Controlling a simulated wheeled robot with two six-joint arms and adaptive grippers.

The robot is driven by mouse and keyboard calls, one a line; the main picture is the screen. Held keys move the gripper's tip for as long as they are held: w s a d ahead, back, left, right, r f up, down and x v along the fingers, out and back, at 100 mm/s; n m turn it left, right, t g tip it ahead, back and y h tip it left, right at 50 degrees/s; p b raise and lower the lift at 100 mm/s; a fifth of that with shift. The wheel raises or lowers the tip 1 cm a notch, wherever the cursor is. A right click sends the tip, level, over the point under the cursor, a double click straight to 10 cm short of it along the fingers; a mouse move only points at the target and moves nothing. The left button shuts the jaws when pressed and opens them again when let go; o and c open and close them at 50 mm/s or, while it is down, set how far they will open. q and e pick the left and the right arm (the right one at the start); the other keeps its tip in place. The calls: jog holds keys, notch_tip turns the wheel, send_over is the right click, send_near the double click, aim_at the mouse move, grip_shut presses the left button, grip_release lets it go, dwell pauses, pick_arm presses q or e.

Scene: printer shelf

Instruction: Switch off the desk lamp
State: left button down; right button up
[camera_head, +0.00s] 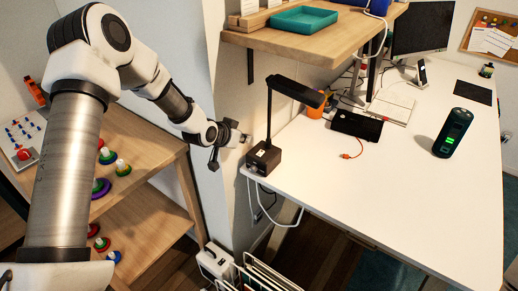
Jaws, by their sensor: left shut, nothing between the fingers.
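The black desk lamp (268,112) stands upright at the near left corner of the white desk (400,205). Its flat head reaches to the right, and no glow shows from it. The lamp's dark square base (264,158) has a small light-coloured detail on top, too small to make out. My left gripper (245,139) is shut and empty, just left of the lamp, near the wall edge and a little above the base. Whether its tips touch the lamp cannot be told. My right gripper is out of view.
A wooden shelf (345,35) with a teal tray (304,20) overhangs behind the lamp. A black box (356,125), an orange cup (316,108) and a dark cylinder (453,133) stand on the desk. A white cable hangs below the lamp. The desk's front middle is clear.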

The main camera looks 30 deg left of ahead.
pick_arm(q)
jog(key=p, duration=0.1)
send_over(263, 151)
jog(key=s, duration=0.3)
jog(key=f, duration=0.5)
jog(key=shift+w+a+f, duration=0.1)
jog(key=shift+a+f, duration=0.15)
jog(key=f, duration=0.2)
jog(key=f+p, duration=0.1)
jog(key=f, duration=0.1)
jog(key=shift+w, duration=0.3)
jog(key=shift+f, duration=0.1)
jog(key=shift+f+b, duration=0.3)
jog(key=shift+b, duration=0.25)
jog(key=shift+r, duration=0.25)
jog(key=shift+f, duration=0.1)
jog(key=shift+w, duration=0.1)
